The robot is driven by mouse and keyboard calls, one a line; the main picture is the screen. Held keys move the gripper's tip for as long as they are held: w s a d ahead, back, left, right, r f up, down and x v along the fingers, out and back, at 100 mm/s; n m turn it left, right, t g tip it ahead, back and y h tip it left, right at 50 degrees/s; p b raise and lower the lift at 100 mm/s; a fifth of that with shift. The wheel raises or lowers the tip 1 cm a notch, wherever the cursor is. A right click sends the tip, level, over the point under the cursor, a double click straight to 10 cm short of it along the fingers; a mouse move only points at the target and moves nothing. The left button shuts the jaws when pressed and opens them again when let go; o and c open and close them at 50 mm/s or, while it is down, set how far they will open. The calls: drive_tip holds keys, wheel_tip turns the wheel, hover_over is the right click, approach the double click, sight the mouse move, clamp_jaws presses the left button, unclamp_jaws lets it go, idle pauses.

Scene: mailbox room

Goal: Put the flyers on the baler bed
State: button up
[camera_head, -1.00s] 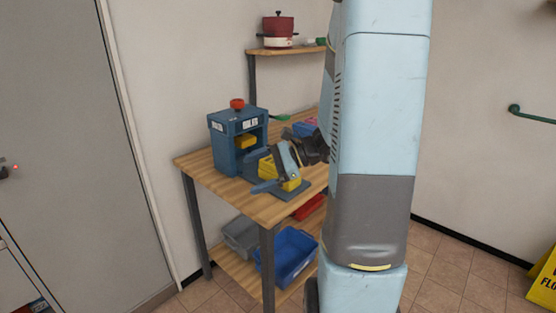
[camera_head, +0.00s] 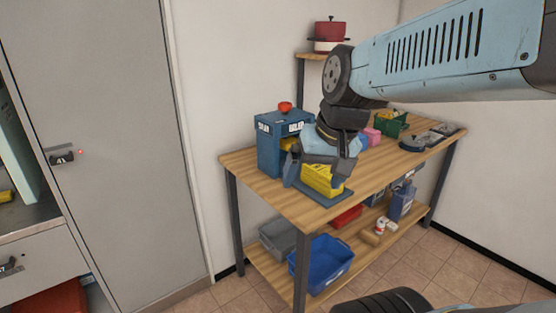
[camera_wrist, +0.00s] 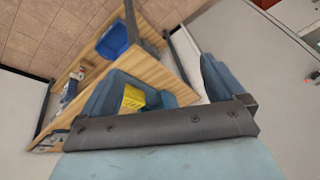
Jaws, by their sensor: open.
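A blue press-like machine (camera_head: 268,152) with white labels and a red knob on top stands on the wooden table; it looks like the baler. A yellow block (camera_head: 322,180) shows on a dark blue plate (camera_head: 326,200) in front of it. My gripper (camera_head: 312,168) is open, near the yellow block in the picture; I cannot tell whether they touch. In the wrist view its blue fingers (camera_wrist: 172,82) stand apart, and a yellow piece (camera_wrist: 133,97) with dark marks shows by the left finger. I cannot pick out the flyers for certain.
The wooden table (camera_head: 255,172) also holds a pink item (camera_head: 371,137) and a green crate (camera_head: 390,123) farther back. A blue bin (camera_head: 322,265) and a grey bin (camera_head: 280,240) sit on its lower shelf. Grey lockers (camera_head: 110,120) stand at the left.

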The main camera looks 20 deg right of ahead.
drive_tip(key=r+n+t, duration=0.1)
drive_tip(key=s+d+r+h, duration=0.1)
drive_tip(key=shift+s+d+r+n+t, duration=0.15)
drive_tip(key=shift+d+r+n+t, duration=0.15)
drive_tip(key=shift+r+n+t, duration=0.1)
